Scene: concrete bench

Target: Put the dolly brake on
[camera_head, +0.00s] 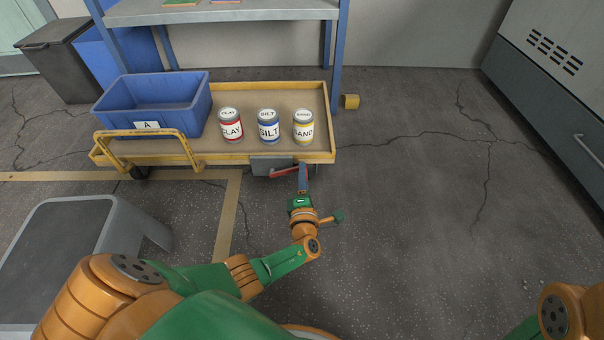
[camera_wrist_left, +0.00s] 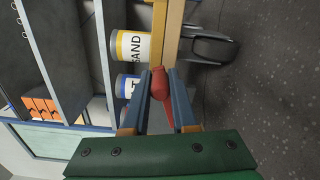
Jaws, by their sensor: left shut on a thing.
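The dolly (camera_head: 315,155) is a low yellow-edged cart with a tan deck and a yellow handle (camera_head: 150,134) at its left end. A grey housing (camera_head: 270,164) sits on its front edge, with the red brake lever (camera_head: 284,172) below and to its right. My left gripper (camera_head: 303,172) reaches the lever's right end. In the left wrist view the rounded red end of the lever (camera_wrist_left: 160,84) lies between the blue fingers (camera_wrist_left: 163,78), which are shut on it. My right gripper is out of view; only part of the right arm shows at the lower right.
A grey step stool (camera_head: 75,235) stands at the left. The cracked floor at right is clear.

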